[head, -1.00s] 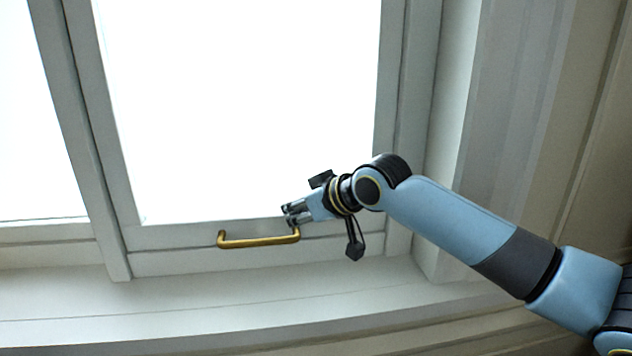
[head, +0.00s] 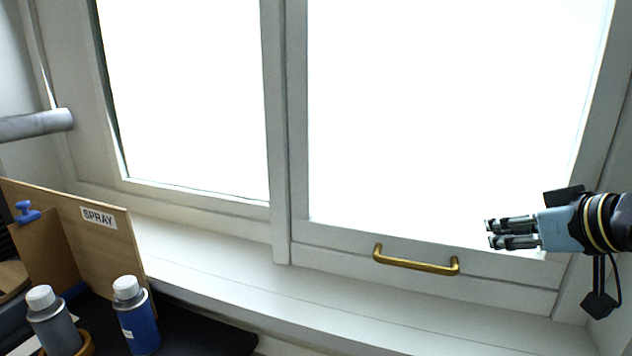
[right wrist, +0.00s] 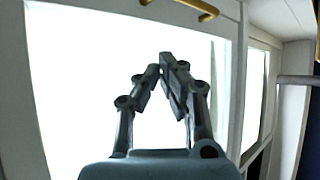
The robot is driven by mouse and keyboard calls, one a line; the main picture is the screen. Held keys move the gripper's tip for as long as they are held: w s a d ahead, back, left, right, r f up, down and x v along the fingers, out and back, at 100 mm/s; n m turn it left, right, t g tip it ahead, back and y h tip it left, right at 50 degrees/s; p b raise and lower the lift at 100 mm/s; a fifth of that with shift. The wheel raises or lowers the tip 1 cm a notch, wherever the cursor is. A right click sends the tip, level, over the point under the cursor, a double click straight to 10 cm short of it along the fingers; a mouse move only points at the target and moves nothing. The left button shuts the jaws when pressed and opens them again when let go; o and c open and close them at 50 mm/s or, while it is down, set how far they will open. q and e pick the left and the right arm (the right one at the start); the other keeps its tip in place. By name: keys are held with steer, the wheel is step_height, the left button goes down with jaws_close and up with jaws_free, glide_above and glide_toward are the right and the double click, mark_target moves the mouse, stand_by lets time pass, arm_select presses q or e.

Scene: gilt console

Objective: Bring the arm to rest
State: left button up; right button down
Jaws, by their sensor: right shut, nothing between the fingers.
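My right gripper (head: 490,233) is at the right of the head view, in front of the lower right part of the window sash. It is shut and empty, its fingers pointing left. The brass handle (head: 416,262) is on the sash's bottom rail, left of and a little below the fingertips, with a gap between them. In the right wrist view my right gripper's fingertips (right wrist: 163,65) come together, and the brass handle (right wrist: 200,8) shows at the top edge, apart from them. My left gripper is not in view.
A white sill (head: 330,305) runs below the window. At lower left stand a grey-bodied spray can (head: 56,325), a blue spray can (head: 138,320) and a wooden board (head: 110,245) labelled SPRAY. A grey cylinder (head: 35,125) juts in at the left edge.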

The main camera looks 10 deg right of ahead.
steer(key=s+a+f+g+h, duration=0.1)
steer(key=s+a+f+g, duration=0.2)
steer(key=s+f, duration=0.35)
steer(key=s+a+f+g, duration=0.2)
steer(key=s+a+f, duration=0.15)
steer(key=s, duration=0.55)
steer(key=s+a+f+g+h, duration=0.1)
steer(key=s+a+f+g, duration=0.25)
steer(key=s, duration=0.35)
step_height(320, 180, down, 34)
steer(key=s+d+b, duration=0.2)
steer(key=b, duration=0.9)
steer(key=s+f+b, duration=0.3)
steer(key=s+f, duration=0.3)
steer(key=f, duration=0.3)
steer(key=s+d+f+g+b, duration=0.1)
steer(key=s+f+b, duration=0.2)
steer(key=s+f, duration=0.3)
steer(key=s+f+g+b, duration=0.1)
steer(key=s+f+b, duration=0.3)
steer(key=f, duration=0.9)
steer(key=s, duration=0.2)
steer(key=shift+s+d+m, duration=0.3)
steer(key=shift+s+m, duration=0.05)
steer(key=shift+m, duration=0.05)
